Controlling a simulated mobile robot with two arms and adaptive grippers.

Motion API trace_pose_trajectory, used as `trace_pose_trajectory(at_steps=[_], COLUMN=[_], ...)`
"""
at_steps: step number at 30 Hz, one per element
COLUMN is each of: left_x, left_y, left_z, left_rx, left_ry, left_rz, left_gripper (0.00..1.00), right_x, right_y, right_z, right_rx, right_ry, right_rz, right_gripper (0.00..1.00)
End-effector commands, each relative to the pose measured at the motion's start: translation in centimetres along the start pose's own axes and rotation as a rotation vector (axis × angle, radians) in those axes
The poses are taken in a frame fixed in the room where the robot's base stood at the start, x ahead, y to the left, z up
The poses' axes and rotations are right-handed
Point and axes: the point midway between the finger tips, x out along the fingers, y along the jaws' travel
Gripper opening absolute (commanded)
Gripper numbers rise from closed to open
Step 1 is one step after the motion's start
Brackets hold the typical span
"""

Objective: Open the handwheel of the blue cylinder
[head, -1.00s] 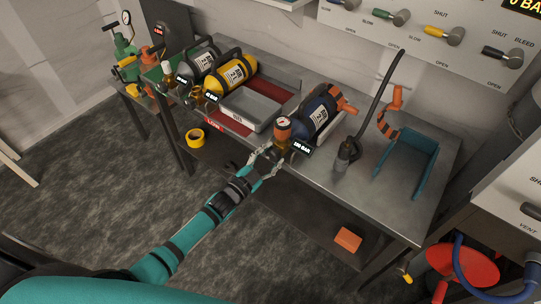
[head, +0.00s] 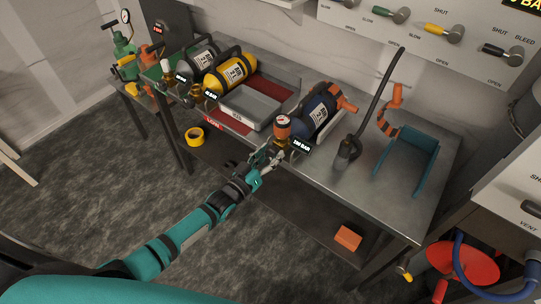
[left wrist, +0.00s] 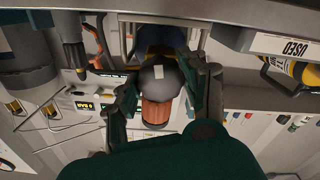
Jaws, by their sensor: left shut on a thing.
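The blue cylinder (head: 318,112) lies on the bench at the centre right, its valve end facing me. An orange-brown gauge (head: 283,127) with a pale face stands on its valve, beside a 200 BAR-type tag (head: 301,144) that is hard to read. My left gripper (head: 264,160) is at the valve's front. In the left wrist view, a dark round handwheel (left wrist: 160,78) with a white mark sits between the fingertips, and the gripper is shut on it. The orange-brown gauge (left wrist: 157,112) shows beside it. The fingers hide part of the handwheel. My right gripper is out of view.
Yellow (head: 230,72) and grey (head: 201,57) cylinders lie on the left of the bench. A dark hose (head: 375,105) and a teal cradle (head: 412,158) are at right. The bench front right is clear.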

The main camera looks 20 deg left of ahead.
Motion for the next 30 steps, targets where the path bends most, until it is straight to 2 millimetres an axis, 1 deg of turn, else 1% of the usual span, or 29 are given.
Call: trace_pose_trajectory(at_steps=[1,17,30], left_x=[-0.1,-0.1,-0.1], left_y=[-0.1,0.0,0.0], left_z=[0.3,0.5,0.5], left_rx=[-0.046,-0.548,-0.965], left_ry=[-0.006,-0.007,-0.006], left_rz=[-0.002,-0.003,-0.003], left_gripper=[0.12,0.12,0.12], right_x=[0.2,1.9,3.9], right_y=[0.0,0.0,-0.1], right_z=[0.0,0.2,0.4], right_rx=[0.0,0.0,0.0], right_ry=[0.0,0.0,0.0], right_rz=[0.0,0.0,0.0], right_gripper=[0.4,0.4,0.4])
